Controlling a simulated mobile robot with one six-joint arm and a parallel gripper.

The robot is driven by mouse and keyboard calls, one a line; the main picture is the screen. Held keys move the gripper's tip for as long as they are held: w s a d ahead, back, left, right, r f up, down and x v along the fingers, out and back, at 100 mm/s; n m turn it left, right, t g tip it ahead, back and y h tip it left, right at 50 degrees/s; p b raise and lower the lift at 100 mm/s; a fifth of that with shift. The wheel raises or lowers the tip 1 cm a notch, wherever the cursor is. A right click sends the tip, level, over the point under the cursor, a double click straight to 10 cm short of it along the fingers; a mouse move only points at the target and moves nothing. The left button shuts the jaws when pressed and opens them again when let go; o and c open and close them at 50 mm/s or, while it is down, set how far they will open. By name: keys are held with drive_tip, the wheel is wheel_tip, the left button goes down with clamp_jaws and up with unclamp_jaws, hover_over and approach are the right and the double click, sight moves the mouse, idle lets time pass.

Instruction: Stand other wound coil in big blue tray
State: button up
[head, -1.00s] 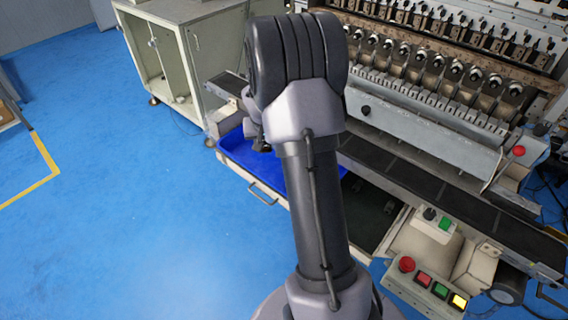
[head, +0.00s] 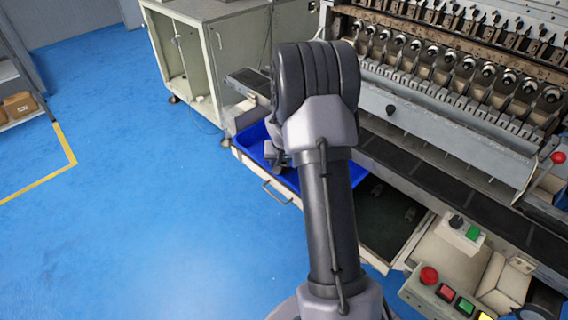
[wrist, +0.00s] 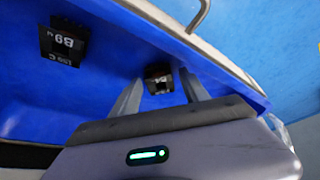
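The big blue tray (head: 248,143) sits in a pulled-out drawer at the front of the machine; its blue floor (wrist: 100,85) fills much of the wrist view. A black coil with white lettering (wrist: 63,42) is in the tray at the upper left of the wrist view. A second black piece with small white markings (wrist: 158,78) is in the tray, between my fingers in the picture. My gripper (wrist: 161,80) is open over the tray, with a gap on each side of that piece. In the head view my arm hides most of the gripper and tray.
The drawer's front has a metal handle (head: 277,193). A dark conveyor belt (head: 430,183) runs behind it, below the winder. A control box with coloured buttons (head: 447,293) is at lower right, and a pale cabinet (head: 205,60) at back left. The blue floor at left is clear.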

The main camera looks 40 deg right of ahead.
drive_tip(key=shift+r+p, duration=0.3)
drive_tip(key=s+a+r+n+t+y+p, duration=0.1)
drive_tip(key=s+a+r+p, duration=0.15)
drive_tip(key=a+r, duration=0.7)
drive_tip(key=s+a+r+p, duration=0.2)
drive_tip(key=s+a+r, duration=0.3)
drive_tip(key=r, duration=0.8)
drive_tip(key=s+a+r+n+y, duration=0.1)
drive_tip(key=s+a+r+y, duration=0.1)
drive_tip(key=s+a, duration=0.6)
drive_tip(key=s+a+r+n+t+y, duration=0.1)
drive_tip(key=s+a+r, duration=0.3)
drive_tip(key=s+a, duration=0.4)
drive_tip(key=a+y, duration=0.1)
drive_tip(key=a, duration=0.3)
drive_tip(key=shift+s+r+n, duration=0.3)
drive_tip(key=shift+s+r, duration=0.1)
drive_tip(key=shift+d, duration=0.1)
